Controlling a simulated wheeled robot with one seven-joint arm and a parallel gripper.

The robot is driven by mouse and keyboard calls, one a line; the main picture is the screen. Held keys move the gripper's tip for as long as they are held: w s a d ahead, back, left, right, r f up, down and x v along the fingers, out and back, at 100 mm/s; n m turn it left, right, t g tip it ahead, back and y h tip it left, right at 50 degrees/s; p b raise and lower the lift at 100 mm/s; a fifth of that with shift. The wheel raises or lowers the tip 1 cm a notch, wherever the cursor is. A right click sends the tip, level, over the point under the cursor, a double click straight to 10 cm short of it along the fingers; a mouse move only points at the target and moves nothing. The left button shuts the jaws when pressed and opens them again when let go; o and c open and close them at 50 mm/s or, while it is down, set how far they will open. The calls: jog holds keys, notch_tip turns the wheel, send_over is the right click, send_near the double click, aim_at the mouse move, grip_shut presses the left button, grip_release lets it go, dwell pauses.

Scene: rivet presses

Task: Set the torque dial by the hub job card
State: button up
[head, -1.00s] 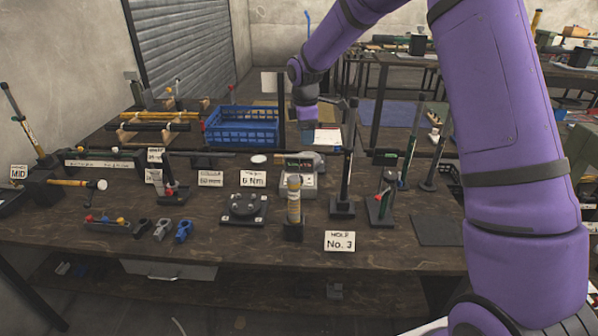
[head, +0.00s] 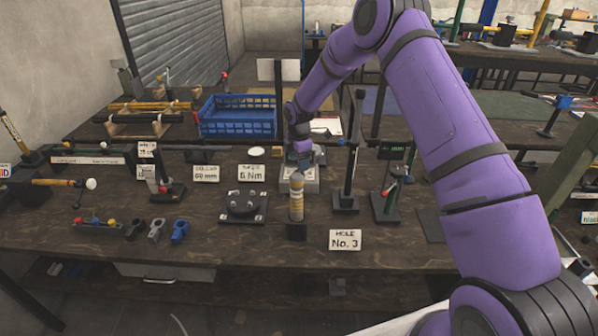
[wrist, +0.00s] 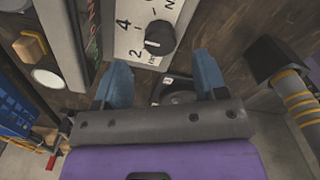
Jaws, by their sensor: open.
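The torque dial is a black round knob (wrist: 160,37) on a pale panel, with 2, 4 and part of an N beside it in the wrist view. A light mark shows on the knob, but I cannot tell its exact setting. In the head view the dial's grey box (head: 299,186) stands mid-table, partly hidden by my gripper (head: 303,158). My gripper's blue fingers are open and empty in the wrist view (wrist: 162,82), with the knob beyond their tips and apart from them. A white card (head: 252,172) reads 6 Nm; its small top line is hard to read.
A yellow-banded post (head: 296,199) stands just in front of the box. A black upright stand (head: 347,190) is on its right. A card (head: 345,240) reads HOLE No. 3. A blue crate (head: 238,117) is behind.

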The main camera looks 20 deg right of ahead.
jog(key=shift+f, duration=2.5)
jog(key=c, duration=0.9)
jog(key=shift+c, duration=0.2)
jog(key=shift+m, duration=0.3)
jog(key=m, duration=0.5)
jog(key=shift+m, duration=0.3)
jog(key=m, duration=0.5)
jog(key=shift+m, duration=0.4)
